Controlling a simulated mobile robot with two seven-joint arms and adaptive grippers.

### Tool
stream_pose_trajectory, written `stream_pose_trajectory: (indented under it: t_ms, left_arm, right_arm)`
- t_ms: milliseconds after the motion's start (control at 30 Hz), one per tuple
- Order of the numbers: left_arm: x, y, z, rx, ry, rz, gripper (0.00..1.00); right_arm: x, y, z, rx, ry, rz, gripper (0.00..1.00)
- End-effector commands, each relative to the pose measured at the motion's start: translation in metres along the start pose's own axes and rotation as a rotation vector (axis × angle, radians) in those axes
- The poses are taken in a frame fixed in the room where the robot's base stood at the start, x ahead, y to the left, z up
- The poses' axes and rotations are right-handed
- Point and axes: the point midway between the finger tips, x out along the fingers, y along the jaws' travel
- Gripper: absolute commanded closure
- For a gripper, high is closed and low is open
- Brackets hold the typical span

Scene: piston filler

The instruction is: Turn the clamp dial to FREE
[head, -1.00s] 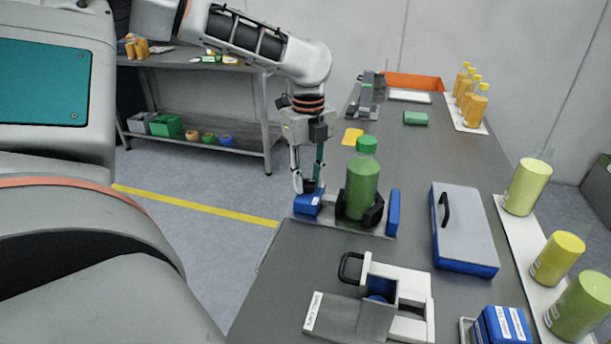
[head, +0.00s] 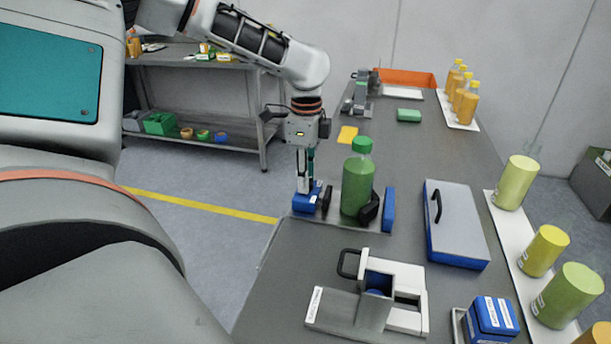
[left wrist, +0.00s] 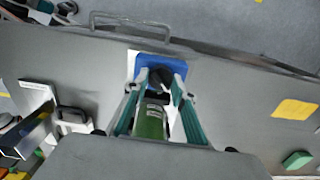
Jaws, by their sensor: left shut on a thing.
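The clamp dial (left wrist: 160,77) is a dark knob on a blue block (head: 301,205) at the table's left edge. My left gripper (head: 304,186) points down over the block. In the left wrist view its teal fingers (left wrist: 160,88) are shut on the dial from both sides. The fingers hide most of the dial in the head view, and FREE cannot be read. A green bottle (head: 357,186) stands upright beside the block between the clamp's black jaws (head: 327,199). A gap shows between the left jaw and the bottle. My right gripper is not in view.
A blue upright plate (head: 389,209) stands right of the bottle. A grey-lidded blue case (head: 458,222) lies further right. A white and grey fixture (head: 408,283) with a black handle stands in front. Bottles and jars line the right edge.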

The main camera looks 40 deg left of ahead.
Motion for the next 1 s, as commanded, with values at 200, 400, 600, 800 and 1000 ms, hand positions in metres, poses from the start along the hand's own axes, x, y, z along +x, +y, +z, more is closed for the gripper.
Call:
stream_pose_trajectory:
  t_ms: [200,400,600,800,1000]
  left_arm:
    - [0.0002,-0.0002,0.0005,-0.037,-0.001,0.000,0.96]
    - [0.0005,-0.0002,0.0005,-0.043,-0.001,0.000,0.96]
    - [0.0005,-0.0001,0.0004,-0.042,-0.001,0.001,0.96]
    - [0.0004,-0.0001,0.0003,-0.041,-0.001,0.001,0.58]
    - [-0.0001,-0.0001,0.0001,-0.040,0.000,0.000,0.58]
  right_arm:
    - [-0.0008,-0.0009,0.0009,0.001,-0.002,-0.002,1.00]
    - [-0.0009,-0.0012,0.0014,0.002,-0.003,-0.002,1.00]
    - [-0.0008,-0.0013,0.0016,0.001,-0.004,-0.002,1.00]
    - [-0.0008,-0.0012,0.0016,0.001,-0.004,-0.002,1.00]
    - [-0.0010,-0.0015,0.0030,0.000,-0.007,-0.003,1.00]
